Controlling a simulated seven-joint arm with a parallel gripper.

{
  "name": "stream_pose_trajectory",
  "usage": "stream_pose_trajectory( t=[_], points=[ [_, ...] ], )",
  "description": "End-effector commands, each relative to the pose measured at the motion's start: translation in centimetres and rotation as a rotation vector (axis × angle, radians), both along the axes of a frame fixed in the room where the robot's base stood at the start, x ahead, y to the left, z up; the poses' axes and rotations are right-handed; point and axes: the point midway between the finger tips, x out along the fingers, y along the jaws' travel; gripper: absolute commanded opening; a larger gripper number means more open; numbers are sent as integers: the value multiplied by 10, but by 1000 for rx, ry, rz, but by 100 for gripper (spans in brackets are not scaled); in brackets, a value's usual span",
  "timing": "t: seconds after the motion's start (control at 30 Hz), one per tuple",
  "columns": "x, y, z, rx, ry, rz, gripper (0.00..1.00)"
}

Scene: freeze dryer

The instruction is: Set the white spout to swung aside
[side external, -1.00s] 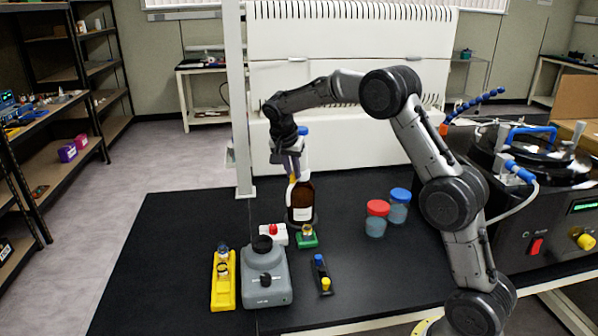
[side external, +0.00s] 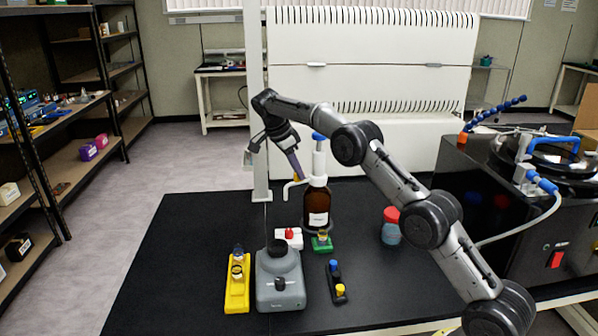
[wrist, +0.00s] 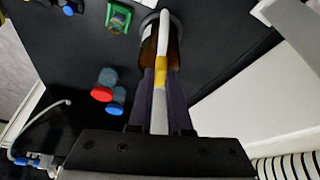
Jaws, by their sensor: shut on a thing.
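The brown bottle (side external: 317,205) stands upright on the black bench, with a white pump head and blue cap (side external: 318,137) on top. The white spout (side external: 289,186) reaches out to the left from the pump, with its tip bent down. My gripper (side external: 297,178) is at the spout, left of the bottle. In the wrist view the spout (wrist: 163,40), with a yellow band, runs between the two dark fingers of my gripper (wrist: 160,85), which is shut on it. The brown bottle (wrist: 175,55) is partly hidden behind the spout there.
A green holder (side external: 322,244), a white block with a red knob (side external: 281,238), a grey device (side external: 279,283), a yellow rack (side external: 237,284) and a small dark rack (side external: 336,282) stand in front. A red-lidded jar (side external: 390,228) is right; a white post (side external: 258,110) is behind.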

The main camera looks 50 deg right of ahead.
Motion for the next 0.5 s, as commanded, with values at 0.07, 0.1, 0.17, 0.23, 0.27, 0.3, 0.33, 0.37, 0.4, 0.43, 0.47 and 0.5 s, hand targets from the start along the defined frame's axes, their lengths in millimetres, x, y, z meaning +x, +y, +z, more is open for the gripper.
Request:
stream_pose_trajectory(
  t=[0.07, 0.1, 0.17, 0.23, 0.27, 0.3, 0.33, 0.37, 0.4, 0.43, 0.47, 0.5],
  points=[
    [1, -1, 1, 0, -2, -18, 0],
    [2, -1, 1, 0, -3, -24, 0],
    [2, -1, 1, -1, -3, -31, 0],
    [2, -1, 1, 0, -3, -38, 0],
    [2, -1, 1, 0, -2, -39, 0],
    [2, -2, 1, 0, -2, -41, 0],
    [2, -2, 2, 0, -2, -41, 0],
    [2, -2, 2, 0, -2, -41, 0],
    [2, -2, 2, 0, -3, -42, 0],
    [2, -2, 2, 0, -3, -42, 0],
    [2, -2, 2, 0, -2, -41, 0],
    [2, -2, 2, 0, -2, -41, 0]
  ],
)
